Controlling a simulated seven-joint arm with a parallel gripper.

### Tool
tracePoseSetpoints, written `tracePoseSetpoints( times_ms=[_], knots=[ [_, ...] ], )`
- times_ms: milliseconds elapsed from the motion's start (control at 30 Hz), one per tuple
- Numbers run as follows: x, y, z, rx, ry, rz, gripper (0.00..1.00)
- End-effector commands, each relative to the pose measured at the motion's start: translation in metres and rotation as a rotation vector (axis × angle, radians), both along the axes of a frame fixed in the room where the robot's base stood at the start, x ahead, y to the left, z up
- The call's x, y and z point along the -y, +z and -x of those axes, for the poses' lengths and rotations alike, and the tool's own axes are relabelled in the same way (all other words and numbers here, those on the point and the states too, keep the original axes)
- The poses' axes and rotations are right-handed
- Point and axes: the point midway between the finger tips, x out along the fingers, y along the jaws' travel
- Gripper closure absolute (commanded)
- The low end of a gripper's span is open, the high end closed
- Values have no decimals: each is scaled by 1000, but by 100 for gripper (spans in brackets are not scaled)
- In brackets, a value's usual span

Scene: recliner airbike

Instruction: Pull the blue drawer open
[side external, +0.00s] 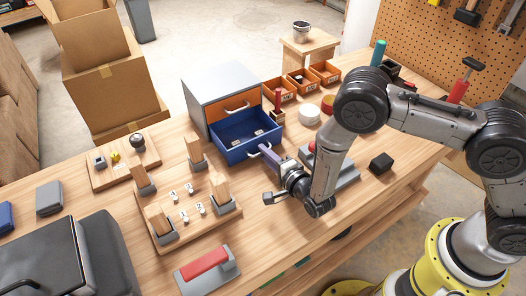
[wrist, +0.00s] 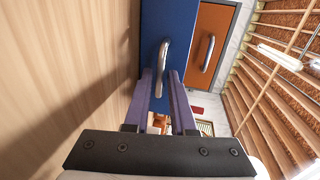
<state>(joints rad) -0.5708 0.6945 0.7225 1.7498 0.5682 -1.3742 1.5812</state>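The blue drawer (side external: 247,137) is the lower drawer of a grey cabinet (side external: 222,85). In the side external view it stands pulled out, with its inside and small light items showing. Its curved metal handle (side external: 258,151) is on the front face. In the wrist view the blue front (wrist: 183,35) fills the upper middle, with the handle (wrist: 163,58) upright in the picture. My gripper (side external: 266,149) is at the handle. Its two purple fingers (wrist: 162,78) are apart, one on each side of the handle's lower end, with blue showing between them. Contact with the handle cannot be made out.
The orange drawer (side external: 236,104) above is shut. Orange bins (side external: 302,80) and a white round item (side external: 309,114) stand right of the cabinet. A wooden peg board (side external: 190,215) lies left of my gripper. Bare tabletop (side external: 265,220) lies in front.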

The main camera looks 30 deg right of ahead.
Motion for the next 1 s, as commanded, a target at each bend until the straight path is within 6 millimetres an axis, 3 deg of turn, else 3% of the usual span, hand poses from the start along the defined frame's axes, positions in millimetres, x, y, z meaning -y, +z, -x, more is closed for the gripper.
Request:
tracePoseSetpoints(
  times_ms=[300,500,700,1000],
  knots=[
    [-1,15,68,-1,6,3,76],
    [-1,22,101,0,6,2,76],
    [0,25,116,-1,4,2,76],
    [0,26,117,0,1,1,76]
  ],
)
